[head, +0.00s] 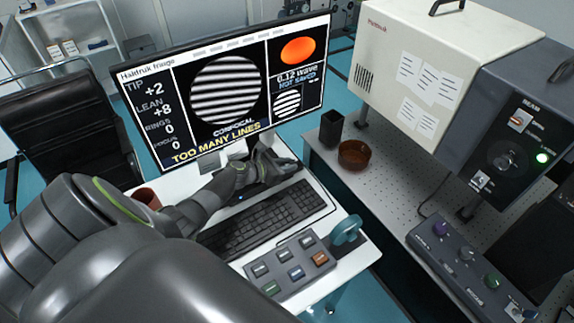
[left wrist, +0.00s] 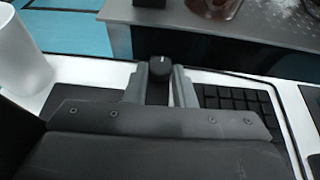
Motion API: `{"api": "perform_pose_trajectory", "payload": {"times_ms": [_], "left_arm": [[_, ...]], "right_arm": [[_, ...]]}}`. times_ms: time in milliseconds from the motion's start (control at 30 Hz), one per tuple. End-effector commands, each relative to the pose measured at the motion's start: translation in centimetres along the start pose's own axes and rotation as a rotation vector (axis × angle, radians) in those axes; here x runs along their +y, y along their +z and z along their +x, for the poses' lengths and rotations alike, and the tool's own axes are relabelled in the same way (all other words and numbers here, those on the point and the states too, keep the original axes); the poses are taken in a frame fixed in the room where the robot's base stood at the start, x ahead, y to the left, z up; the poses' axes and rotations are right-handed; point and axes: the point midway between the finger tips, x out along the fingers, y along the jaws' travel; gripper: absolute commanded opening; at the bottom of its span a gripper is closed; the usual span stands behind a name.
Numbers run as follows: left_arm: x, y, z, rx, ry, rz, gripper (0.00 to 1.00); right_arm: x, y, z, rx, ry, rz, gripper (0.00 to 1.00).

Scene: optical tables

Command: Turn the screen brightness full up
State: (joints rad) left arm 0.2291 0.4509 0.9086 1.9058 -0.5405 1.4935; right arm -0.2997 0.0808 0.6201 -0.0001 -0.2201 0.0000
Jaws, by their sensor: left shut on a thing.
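The screen (head: 225,85) stands at the back of the white desk. It is lit and shows black and white stripes, an orange disc and the words "TOO MANY LINES". My left gripper (head: 266,168) is just below the screen's lower edge, behind the keyboard. In the left wrist view a small black knob (left wrist: 160,65) with a white mark sits between the two fingers of my left gripper (left wrist: 160,82), which are shut on it. In the head view the gripper hides the knob. My right gripper is not in view.
A keyboard (head: 265,215) and a grey button box (head: 290,268) lie on the desk. A teal rounded object (head: 346,230) stands at its right edge. A brown bowl (head: 354,154) and a black cup (head: 331,127) stand on the perforated table. A black chair (head: 65,125) is at left.

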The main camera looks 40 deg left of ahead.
Motion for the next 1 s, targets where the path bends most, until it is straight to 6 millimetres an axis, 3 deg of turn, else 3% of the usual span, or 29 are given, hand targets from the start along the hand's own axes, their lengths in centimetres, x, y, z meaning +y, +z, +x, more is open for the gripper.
{"api": "perform_pose_trajectory", "payload": {"times_ms": [467,500,633,1000], "left_arm": [[0.10,0.22,0.02,-0.002,-0.009,0.006,0.00],[0.10,0.22,0.02,-0.002,-0.009,0.006,0.28],[0.08,0.15,0.01,-0.001,-0.009,0.005,0.45],[0.08,0.02,-0.43,0.001,-0.009,0.005,0.45]], "right_arm": [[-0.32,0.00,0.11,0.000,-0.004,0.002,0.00],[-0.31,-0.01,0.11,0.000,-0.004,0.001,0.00],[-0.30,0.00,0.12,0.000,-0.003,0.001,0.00],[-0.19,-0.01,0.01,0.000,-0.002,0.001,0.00]]}}
